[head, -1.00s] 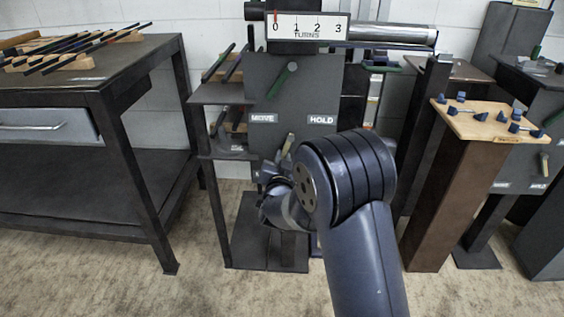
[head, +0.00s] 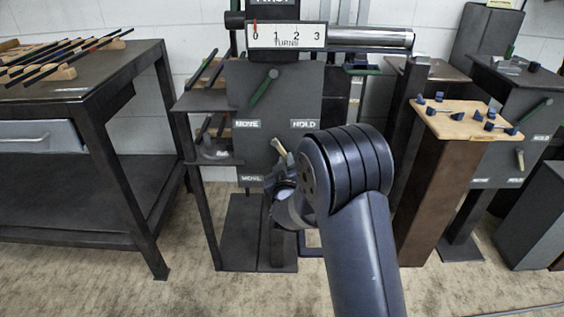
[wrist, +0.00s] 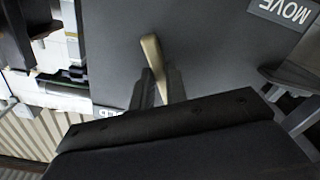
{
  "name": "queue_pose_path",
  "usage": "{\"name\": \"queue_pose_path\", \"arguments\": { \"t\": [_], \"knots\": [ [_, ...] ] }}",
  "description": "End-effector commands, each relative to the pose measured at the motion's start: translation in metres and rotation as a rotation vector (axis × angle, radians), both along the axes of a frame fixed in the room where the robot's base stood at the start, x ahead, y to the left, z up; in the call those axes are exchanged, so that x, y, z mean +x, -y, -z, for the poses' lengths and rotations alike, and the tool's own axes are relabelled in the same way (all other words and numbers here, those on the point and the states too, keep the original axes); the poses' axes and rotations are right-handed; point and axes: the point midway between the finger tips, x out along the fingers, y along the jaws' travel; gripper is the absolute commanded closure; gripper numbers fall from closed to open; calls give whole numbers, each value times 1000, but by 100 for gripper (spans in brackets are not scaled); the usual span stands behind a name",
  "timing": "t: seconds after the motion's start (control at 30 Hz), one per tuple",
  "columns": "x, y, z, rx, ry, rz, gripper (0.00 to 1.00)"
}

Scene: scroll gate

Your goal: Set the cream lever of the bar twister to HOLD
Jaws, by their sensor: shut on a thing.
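The bar twister's dark panel (head: 245,90) stands in the middle of the head view. Its short cream lever (head: 281,150) is low on the panel, its lower end slanting down to the right. A lower MOVE label (head: 252,178) shows to the left; the area to the right is hidden by my arm. My gripper (head: 286,176) is at the lever's lower end, partly hidden by my wrist. In the wrist view the cream lever (wrist: 152,62) runs down between the fingers of my gripper (wrist: 158,88), which are shut on it. A label (wrist: 108,113) there is mostly covered.
A green lever (head: 264,87) sits higher, above MOVE and HOLD labels (head: 304,123). A turns scale (head: 286,37) tops the panel. A pedestal (head: 440,170) with blue pieces stands right, a workbench (head: 100,75) left. Floor in front is open.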

Motion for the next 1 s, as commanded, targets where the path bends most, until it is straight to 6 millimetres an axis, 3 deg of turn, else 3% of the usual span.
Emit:
{"name": "queue_pose_path", "arguments": {
  "t": [0.77, 0.8, 1.0],
  "knots": [
    [0, 6, -4, -107, -2, 1, 100],
    [0, 6, -4, -107, -2, 1, 84],
    [0, 6, -4, -105, -2, 0, 68]
  ]
}}
